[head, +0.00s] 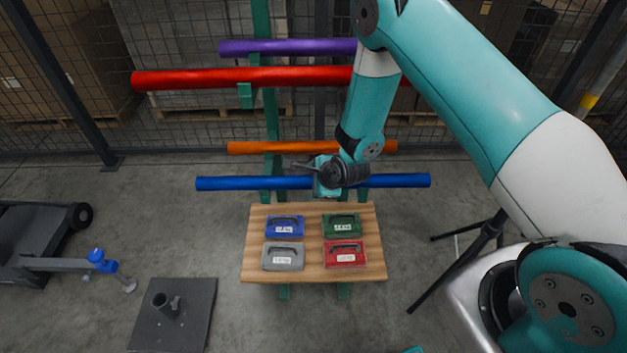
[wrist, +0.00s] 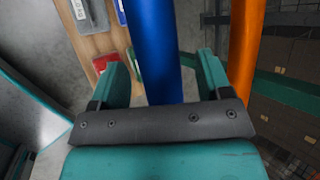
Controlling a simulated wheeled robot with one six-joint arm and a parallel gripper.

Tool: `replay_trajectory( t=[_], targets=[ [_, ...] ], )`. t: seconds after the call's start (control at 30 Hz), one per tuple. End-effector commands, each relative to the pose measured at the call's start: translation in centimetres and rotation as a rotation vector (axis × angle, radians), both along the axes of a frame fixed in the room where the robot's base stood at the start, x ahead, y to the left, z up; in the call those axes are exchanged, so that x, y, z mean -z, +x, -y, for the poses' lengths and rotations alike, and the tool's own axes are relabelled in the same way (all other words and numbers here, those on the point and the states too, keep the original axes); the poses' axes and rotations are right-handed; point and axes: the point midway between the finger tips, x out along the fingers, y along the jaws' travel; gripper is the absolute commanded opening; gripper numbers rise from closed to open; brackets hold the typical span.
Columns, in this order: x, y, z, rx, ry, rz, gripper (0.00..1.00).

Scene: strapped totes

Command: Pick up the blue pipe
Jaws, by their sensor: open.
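The blue pipe (head: 240,183) lies level across the lowest arms of a green rack, behind the wooden board, in the head view. My gripper (head: 328,180) is at the middle of the pipe and hides part of it. In the wrist view, the blue pipe (wrist: 155,45) runs between the two spread teal fingers of my gripper (wrist: 163,70). The gripper is open and holds nothing. How deep the pipe sits between the fingers I cannot tell.
An orange pipe (head: 250,148) lies just above and behind; it also shows in the wrist view (wrist: 244,50). Red (head: 200,79) and purple (head: 280,47) pipes are higher. Several cases sit on the wooden board (head: 312,260) in front. A black tripod (head: 470,255) stands right.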

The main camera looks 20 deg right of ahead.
Motion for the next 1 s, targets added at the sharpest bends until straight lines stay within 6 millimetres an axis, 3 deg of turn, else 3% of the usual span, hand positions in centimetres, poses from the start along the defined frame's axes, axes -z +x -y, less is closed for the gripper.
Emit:
replay_trajectory(
  t=[0.3, 0.6, 1.0],
  targets=[
    [0.5, 0.4, -0.1, 0.0, 0.0, 0.001, 0.69],
    [0.5, 0.4, -0.1, 0.0, 0.0, 0.001, 0.02],
    [-0.7, 0.5, -0.1, 0.001, 0.0, 0.005, 0.02]
  ],
)
